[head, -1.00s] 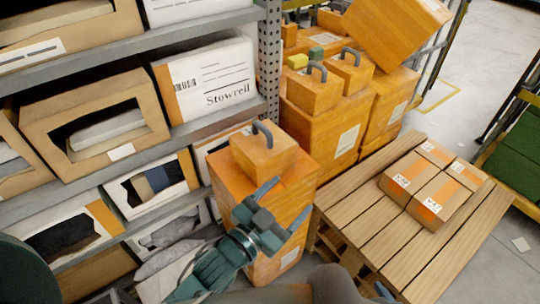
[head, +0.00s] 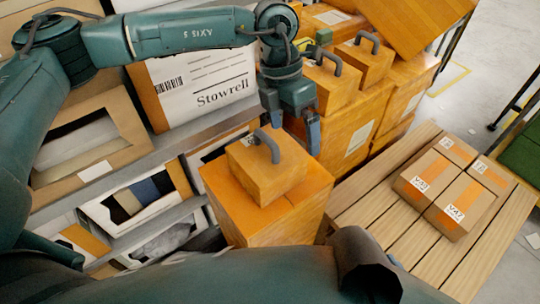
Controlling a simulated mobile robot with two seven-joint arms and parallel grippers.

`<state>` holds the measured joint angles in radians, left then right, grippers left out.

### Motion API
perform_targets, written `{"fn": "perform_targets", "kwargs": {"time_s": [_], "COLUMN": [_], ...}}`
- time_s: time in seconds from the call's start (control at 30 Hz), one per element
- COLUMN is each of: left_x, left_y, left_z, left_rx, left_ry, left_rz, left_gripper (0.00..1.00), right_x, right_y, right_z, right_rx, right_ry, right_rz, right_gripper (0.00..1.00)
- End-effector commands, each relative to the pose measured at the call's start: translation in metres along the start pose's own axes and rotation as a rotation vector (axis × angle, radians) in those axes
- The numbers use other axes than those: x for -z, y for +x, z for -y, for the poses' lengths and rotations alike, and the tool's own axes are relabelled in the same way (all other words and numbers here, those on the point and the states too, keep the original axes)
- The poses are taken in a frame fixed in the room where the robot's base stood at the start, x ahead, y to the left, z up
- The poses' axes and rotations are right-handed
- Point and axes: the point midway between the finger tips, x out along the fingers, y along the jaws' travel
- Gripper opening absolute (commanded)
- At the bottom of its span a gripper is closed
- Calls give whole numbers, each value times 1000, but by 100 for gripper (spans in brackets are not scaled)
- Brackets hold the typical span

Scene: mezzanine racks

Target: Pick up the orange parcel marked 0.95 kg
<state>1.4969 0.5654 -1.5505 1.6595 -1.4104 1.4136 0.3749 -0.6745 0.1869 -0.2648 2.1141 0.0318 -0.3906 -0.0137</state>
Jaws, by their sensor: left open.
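An orange parcel (head: 262,172) with a grey arched handle (head: 267,145) sits on top of a large orange box (head: 270,215) in the head view. No weight marking is legible on it, so I cannot tell whether it is the 0.95 kg one. Two similar handled parcels, one nearer (head: 325,85) and one farther (head: 363,60), stand on the boxes behind. My left gripper (head: 292,126) is open and empty, fingers pointing down, just above and behind the nearest parcel's handle, apart from it as far as I can see. My right gripper is not in view.
A rack shelf with a white Stowrell box (head: 205,85) and opened cartons stands on the left. A wooden pallet (head: 400,235) with taped brown cartons (head: 435,180) is on the right. A large tilted orange box (head: 405,20) leans at the back.

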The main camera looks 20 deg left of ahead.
Motion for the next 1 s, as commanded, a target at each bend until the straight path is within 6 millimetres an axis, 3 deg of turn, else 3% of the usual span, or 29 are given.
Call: {"fn": "perform_targets", "kwargs": {"time_s": [0.03, 0.1, 0.27, 0.6, 1.0], "left_x": [2, 6, 11, 14, 19], "left_y": [-14, -29, -38, 19, 57], "left_z": [-20, -40, -61, -76, -87], "left_rx": [-87, -176, -263, -264, -262], "left_ry": [-17, -39, -64, -64, -63], "left_rz": [-9, -24, -43, -45, -44], "left_gripper": [100, 100, 100, 100, 100], "right_x": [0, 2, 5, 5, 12], "right_y": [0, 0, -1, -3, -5], "right_z": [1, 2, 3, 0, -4], "right_rx": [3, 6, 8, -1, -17], "right_ry": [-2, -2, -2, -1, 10], "right_rz": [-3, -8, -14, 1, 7], "right_gripper": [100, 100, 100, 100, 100]}}
